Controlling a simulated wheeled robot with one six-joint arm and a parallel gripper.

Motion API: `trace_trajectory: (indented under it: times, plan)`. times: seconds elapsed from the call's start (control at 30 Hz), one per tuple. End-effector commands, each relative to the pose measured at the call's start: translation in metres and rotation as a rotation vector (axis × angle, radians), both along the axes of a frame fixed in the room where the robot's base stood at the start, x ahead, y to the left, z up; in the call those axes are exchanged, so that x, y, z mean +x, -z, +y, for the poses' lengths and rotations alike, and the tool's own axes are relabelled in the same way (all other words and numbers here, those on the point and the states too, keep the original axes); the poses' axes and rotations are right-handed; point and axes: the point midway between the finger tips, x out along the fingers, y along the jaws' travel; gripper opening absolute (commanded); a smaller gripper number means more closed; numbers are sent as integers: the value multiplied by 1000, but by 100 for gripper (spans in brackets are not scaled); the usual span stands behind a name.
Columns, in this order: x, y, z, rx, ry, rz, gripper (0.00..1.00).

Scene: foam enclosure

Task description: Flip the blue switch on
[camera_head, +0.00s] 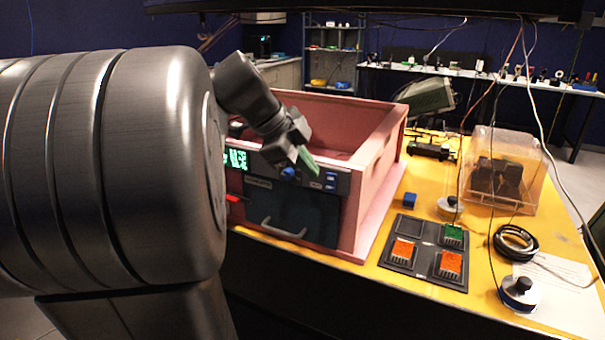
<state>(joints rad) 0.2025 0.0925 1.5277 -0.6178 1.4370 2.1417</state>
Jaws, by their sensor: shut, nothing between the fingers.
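A dark control panel (343,184) runs along the top front of the pink foam enclosure (383,150). A small blue switch (331,180) sits near its right end; its on or off position is too small to tell. A round blue knob (289,172) is further left on the panel, partly behind my gripper. My gripper (314,170) has green fingers, is shut and empty, and points down right in front of the panel. Its tips are just left of the blue switch; I cannot tell whether they touch the panel.
A lit green display (237,158) and a red part (235,198) are at the panel's left. A dark drawer with a grey handle (283,229) is below.

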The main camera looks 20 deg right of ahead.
Motion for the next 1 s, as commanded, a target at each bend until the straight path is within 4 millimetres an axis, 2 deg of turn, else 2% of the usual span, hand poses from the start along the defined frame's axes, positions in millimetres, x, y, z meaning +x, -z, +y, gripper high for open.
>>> trace_trajectory:
  times: [0.3, 0.43, 0.63, 1.0]
  plan:
    - [8, -49, 26, 0, -2, -1, 0]
    - [10, -64, 34, 0, -2, -1, 0]
    - [11, -73, 39, 0, 0, 2, 0]
    - [11, -72, 38, 1, 0, 2, 0]
